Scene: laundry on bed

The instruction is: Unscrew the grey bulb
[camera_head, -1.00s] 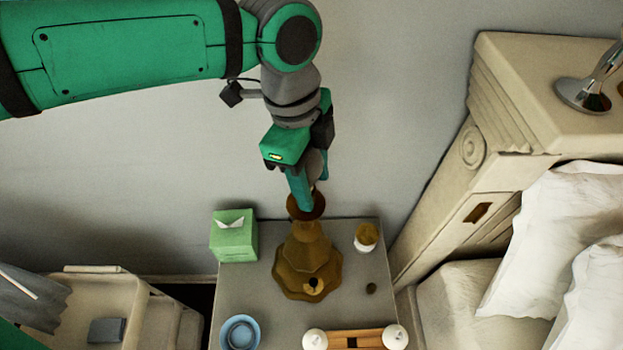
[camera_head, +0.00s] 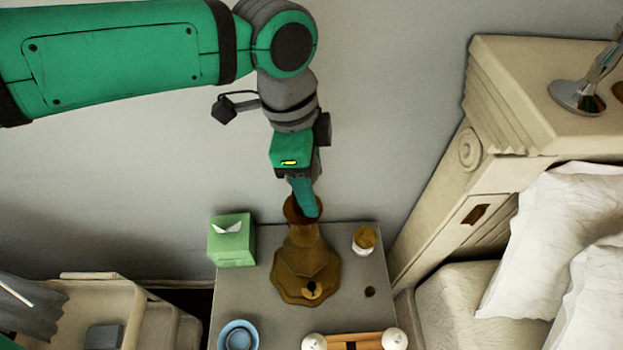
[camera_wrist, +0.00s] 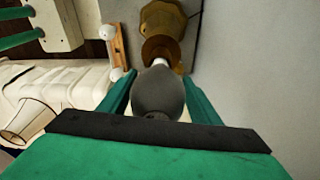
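The grey bulb (camera_wrist: 158,92) lies between the two fingers of my gripper (camera_wrist: 160,88) in the wrist view, with a finger against each side. Its pale neck points into the brown socket of the lamp (camera_wrist: 165,22). In the head view the brown lamp (camera_head: 305,275) stands upright on the nightstand (camera_head: 245,290). My gripper (camera_head: 306,205) reaches down to its top from above, and the fingers hide the bulb there. I cannot tell how deep the bulb's base sits in the socket.
A green tissue box (camera_head: 232,240) stands left of the lamp, and a small jar (camera_head: 365,239) right of it. A blue bowl (camera_head: 239,336) and a wooden holder with white knobs (camera_head: 355,341) are at the front. The wall is close behind; the bed (camera_head: 470,300) is right.

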